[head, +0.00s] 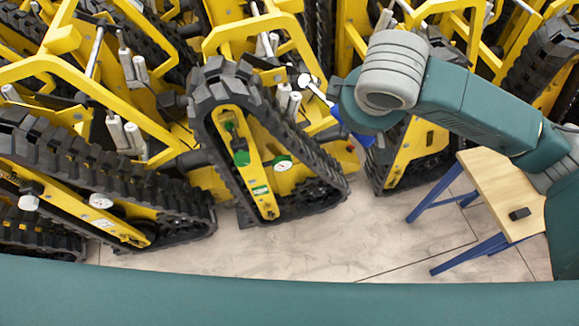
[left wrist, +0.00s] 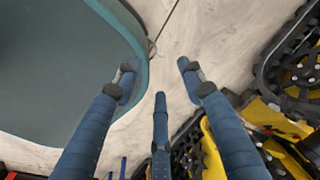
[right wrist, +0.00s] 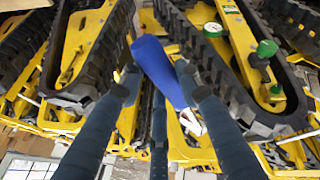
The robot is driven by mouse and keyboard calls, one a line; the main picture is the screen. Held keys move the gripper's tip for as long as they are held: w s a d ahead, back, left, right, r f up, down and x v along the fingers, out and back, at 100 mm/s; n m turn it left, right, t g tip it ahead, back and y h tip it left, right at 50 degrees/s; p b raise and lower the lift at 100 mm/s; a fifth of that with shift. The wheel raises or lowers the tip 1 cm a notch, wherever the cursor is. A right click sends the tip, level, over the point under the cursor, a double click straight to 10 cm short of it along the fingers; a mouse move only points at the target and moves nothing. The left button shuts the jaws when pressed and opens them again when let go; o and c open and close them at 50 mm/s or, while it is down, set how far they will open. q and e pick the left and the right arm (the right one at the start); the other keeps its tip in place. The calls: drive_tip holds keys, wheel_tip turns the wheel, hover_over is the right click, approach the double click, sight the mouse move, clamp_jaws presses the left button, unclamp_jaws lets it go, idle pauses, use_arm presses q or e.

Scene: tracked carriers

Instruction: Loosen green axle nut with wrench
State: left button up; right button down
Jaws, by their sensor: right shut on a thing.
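The wrench, with a blue handle (right wrist: 157,66) and a silver head (right wrist: 192,122), is in my right gripper (right wrist: 160,82), which is shut on the handle. In the head view the wrench's silver end (head: 311,86) shows left of my right arm, which hides most of the gripper. The green axle nut (head: 241,158) is on the yellow side plate of the middle track unit. The nut also shows in the right wrist view (right wrist: 267,47), apart from the wrench. A smaller green part (right wrist: 276,90) is close to it. My left gripper (left wrist: 157,73) is open and empty above the floor.
Several yellow carriers with black rubber tracks (head: 100,165) fill the back and left. A white disc (head: 283,163) is on the middle track unit. A wooden table (head: 500,185) with blue legs stands at right, a small black object (head: 519,213) on it. The front floor (head: 330,245) is clear.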

use_arm(q)
drive_tip(key=w+d+f+b, duration=0.1)
drive_tip(key=w+f+b, duration=0.5)
drive_tip(key=b, duration=0.7)
drive_tip(key=w, duration=0.2)
drive_tip(key=shift+w+d+f+t+b, duration=0.2)
drive_tip(key=shift+w+f+t+b, duration=0.1)
drive_tip(key=shift+b, duration=0.1)
use_arm(e)
drive_tip(key=w+a+f+n+t+y, duration=0.1)
drive_tip(key=a+f+n+t+y, duration=0.3)
drive_tip(key=a+f+n+y, duration=0.4)
drive_tip(key=a+f+n, duration=0.3)
drive_tip(key=f+n, duration=0.2)
drive_tip(key=f, duration=0.1)
drive_tip(key=shift+w+y, duration=0.15)
drive_tip(key=shift+y, duration=0.15)
drive_tip(key=shift+a+f, duration=0.15)
